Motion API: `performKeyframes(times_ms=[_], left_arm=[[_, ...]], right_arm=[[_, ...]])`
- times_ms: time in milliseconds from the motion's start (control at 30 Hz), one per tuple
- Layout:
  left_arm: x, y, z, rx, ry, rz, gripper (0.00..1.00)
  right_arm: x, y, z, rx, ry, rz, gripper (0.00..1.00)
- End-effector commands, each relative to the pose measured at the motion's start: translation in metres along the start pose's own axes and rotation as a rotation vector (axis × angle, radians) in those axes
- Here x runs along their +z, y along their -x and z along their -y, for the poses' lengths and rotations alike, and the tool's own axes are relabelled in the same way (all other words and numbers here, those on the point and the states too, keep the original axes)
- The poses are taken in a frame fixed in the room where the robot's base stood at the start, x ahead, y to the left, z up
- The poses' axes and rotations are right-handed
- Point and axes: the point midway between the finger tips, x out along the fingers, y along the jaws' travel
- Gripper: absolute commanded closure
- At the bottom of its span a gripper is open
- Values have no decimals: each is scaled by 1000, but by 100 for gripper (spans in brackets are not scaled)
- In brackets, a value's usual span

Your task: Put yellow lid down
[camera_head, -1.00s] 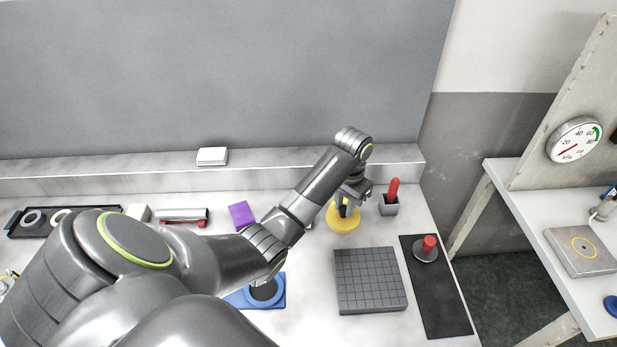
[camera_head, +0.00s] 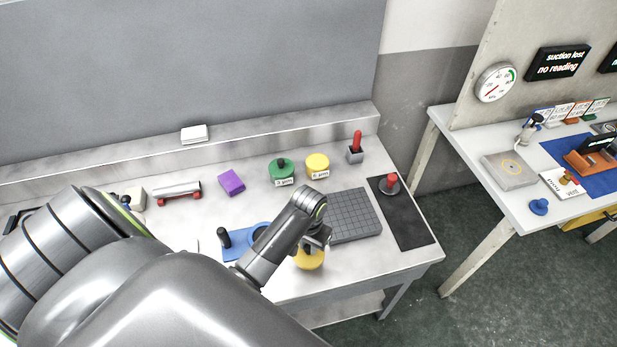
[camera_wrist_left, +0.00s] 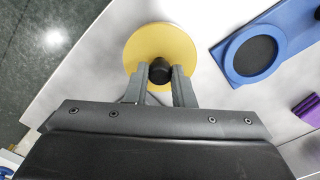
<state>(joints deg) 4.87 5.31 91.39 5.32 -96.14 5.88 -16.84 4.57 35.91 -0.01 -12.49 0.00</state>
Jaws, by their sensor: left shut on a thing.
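My left gripper (camera_head: 314,246) is shut on the black knob of the yellow lid (camera_head: 309,261). The lid is a round yellow disc near the table's front edge, in front of the grey grooved plate. In the left wrist view the lid (camera_wrist_left: 140,42) lies flat-on beyond the fingers, with its dark knob (camera_wrist_left: 160,72) between the fingertips (camera_wrist_left: 160,76). I cannot tell whether the lid touches the table. A yellow jar (camera_head: 317,168) with a white label stands at the back, with no knob on top. My right gripper is not in view.
A green-lidded jar (camera_head: 281,172) stands left of the yellow jar. The grey grooved plate (camera_head: 354,214), a black mat (camera_head: 412,222) with a red-handled piece and a blue holder (camera_head: 236,247) are close by. The table's front edge (camera_head: 350,281) is near the lid.

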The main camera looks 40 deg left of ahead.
Motion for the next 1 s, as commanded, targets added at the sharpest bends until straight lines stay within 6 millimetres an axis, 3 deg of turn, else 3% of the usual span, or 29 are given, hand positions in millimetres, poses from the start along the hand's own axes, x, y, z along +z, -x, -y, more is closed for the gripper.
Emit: performKeyframes(times_ms=[500,933,967,1000], left_arm=[[0,-47,-1,1,-2,1,100],[0,-53,0,1,-1,0,100],[0,-53,0,1,-1,-1,76],[0,-52,0,1,-1,-1,70]], right_arm=[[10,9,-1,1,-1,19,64],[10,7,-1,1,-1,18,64],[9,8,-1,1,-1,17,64],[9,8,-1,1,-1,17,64]])
